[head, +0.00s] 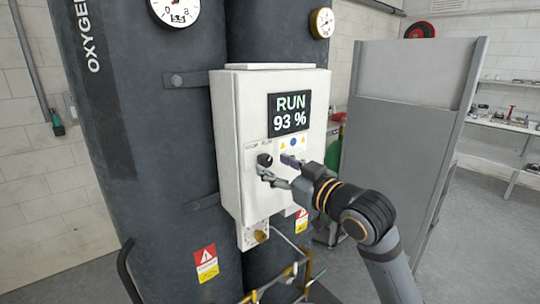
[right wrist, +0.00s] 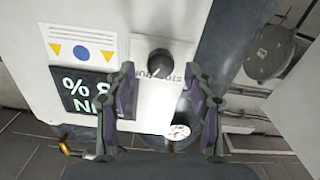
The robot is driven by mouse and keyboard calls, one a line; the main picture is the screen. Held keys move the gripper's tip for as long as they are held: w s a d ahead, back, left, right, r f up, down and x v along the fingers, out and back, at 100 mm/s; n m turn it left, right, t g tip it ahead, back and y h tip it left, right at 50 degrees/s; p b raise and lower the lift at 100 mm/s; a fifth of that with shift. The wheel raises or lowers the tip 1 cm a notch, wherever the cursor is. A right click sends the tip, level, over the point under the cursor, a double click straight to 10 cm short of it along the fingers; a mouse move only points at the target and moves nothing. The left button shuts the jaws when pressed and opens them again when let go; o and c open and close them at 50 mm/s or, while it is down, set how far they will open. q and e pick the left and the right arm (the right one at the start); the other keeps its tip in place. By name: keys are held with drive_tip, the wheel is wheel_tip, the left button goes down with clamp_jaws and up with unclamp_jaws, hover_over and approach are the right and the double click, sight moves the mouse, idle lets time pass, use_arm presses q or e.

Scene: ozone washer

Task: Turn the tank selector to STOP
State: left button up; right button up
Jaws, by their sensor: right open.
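The tank selector is a round black knob (head: 264,160) on the front of a white control box (head: 240,125), below its display. Which mark the knob points to is too small to tell. The display (head: 289,114) reads RUN 93 %. My right gripper (head: 276,167) is open at the knob. In the right wrist view its two fingers (right wrist: 160,72) stand apart on either side of the knob, with no clear contact. My left gripper is out of view.
Two tall dark tanks (head: 140,150) stand behind the box, with gauges (head: 321,22) above. A grey panel (head: 400,120) stands to the right. A small fitting (head: 261,235) hangs under the box. Open floor (head: 480,230) lies at the right.

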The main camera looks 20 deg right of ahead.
drive_tip(key=shift+p+x, duration=0.3)
drive_tip(key=shift+x, duration=1.05)
clamp_jaws()
